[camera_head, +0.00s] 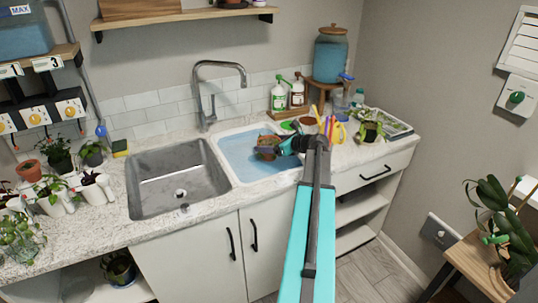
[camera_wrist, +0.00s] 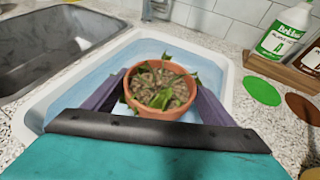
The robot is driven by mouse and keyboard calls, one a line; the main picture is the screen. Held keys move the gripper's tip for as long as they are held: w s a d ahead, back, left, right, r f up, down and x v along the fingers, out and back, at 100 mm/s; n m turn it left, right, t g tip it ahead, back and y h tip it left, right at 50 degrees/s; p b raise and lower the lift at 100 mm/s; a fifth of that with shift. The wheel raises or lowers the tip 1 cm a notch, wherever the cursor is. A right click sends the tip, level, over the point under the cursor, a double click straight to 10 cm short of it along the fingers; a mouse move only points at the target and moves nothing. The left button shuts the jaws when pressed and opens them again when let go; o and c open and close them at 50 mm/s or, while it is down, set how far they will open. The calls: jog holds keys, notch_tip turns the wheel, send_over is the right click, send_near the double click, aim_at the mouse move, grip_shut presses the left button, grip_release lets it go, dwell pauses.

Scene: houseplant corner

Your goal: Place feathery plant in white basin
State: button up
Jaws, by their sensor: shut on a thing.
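My gripper (camera_head: 283,146) is shut on a small terracotta pot (camera_wrist: 160,98) with brown soil and a few green leaves. The potted plant shows in the head view (camera_head: 267,148) at the gripper's tip. In the wrist view the pot is upright between the two dark fingers (camera_wrist: 162,105). The leaves are too small to tell if they are feathery. The white basin (camera_head: 224,162), holding pale blue water, lies directly beneath the pot. I cannot tell whether the pot touches the water or the basin floor.
A grey steel sink (camera_head: 150,196) adjoins the basin on the left, with a tall faucet (camera_head: 203,95) behind. Several potted plants line the left counter. Another plant (camera_head: 370,130) and a tray (camera_head: 392,122) are at right.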

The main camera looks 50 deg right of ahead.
jog(key=shift+f, duration=0.8)
jog(key=shift+f+p, duration=0.4)
jog(key=shift+f, duration=1.5)
jog(key=shift+f, duration=0.1)
jog(key=o, duration=1.4)
jog(key=shift+o, duration=0.2)
jog(key=shift+s, duration=0.1)
jog(key=b+v, duration=0.2)
jog(key=v, duration=1)
